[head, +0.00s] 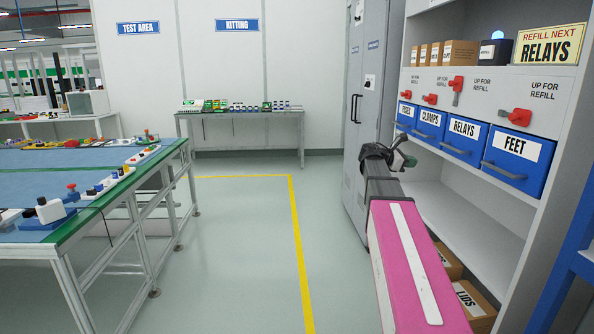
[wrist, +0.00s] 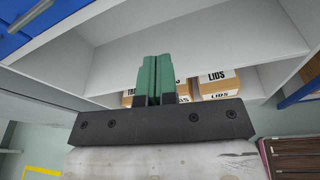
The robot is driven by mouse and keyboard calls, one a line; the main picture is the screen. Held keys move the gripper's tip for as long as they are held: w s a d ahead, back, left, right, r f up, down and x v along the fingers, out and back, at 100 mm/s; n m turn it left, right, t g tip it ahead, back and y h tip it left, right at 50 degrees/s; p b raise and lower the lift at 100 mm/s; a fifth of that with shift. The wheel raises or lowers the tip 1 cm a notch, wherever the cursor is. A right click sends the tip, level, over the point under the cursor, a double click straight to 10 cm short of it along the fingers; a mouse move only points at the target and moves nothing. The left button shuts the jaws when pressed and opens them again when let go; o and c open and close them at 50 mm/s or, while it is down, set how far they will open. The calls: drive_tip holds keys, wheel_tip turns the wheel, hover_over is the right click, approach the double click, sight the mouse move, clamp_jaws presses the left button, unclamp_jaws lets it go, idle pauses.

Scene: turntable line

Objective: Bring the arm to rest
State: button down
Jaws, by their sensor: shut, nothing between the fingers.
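My arm reaches forward on the right side of the head view, its pink link in front of the shelf unit. My gripper (head: 404,161) is at its far end, beside the grey cabinet and left of the blue bins. In the wrist view my gripper (wrist: 155,60) shows two green fingers side by side, shut with nothing between them. The fingers point toward the shelf unit's lower boards, with cardboard boxes behind them. No object is held.
Blue bins (head: 466,139) with grey handles sit in the shelf unit (head: 465,215) at right, close to my arm. A grey cabinet (head: 362,110) stands behind my gripper. A green-edged table (head: 120,190) is at left. The floor (head: 235,240) between is clear.

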drive_tip(key=s+a+f+m+y, duration=0.2)
drive_tip(key=s+a+f+y, duration=0.15)
drive_tip(key=f, duration=0.45)
drive_tip(key=s+a+f+m+y, duration=0.25)
drive_tip(key=a+f, duration=0.25)
drive_tip(key=f, duration=0.3)
drive_tip(key=s+a+f+m+y, duration=0.2)
drive_tip(key=a+f, duration=0.2)
drive_tip(key=f, duration=0.5)
drive_tip(key=s+a+f+m+g+y, duration=0.1)
drive_tip(key=s+a+f+m+y, duration=0.6)
drive_tip(key=s+a+f, duration=0.8)
drive_tip(key=m, duration=0.3)
drive_tip(key=shift+a+f+g+y, duration=0.2)
drive_tip(key=shift+a+g+y, duration=0.1)
drive_tip(key=shift+a+y, duration=0.1)
drive_tip(key=shift+w+d, duration=0.1)
drive_tip(key=shift+w, duration=0.05)
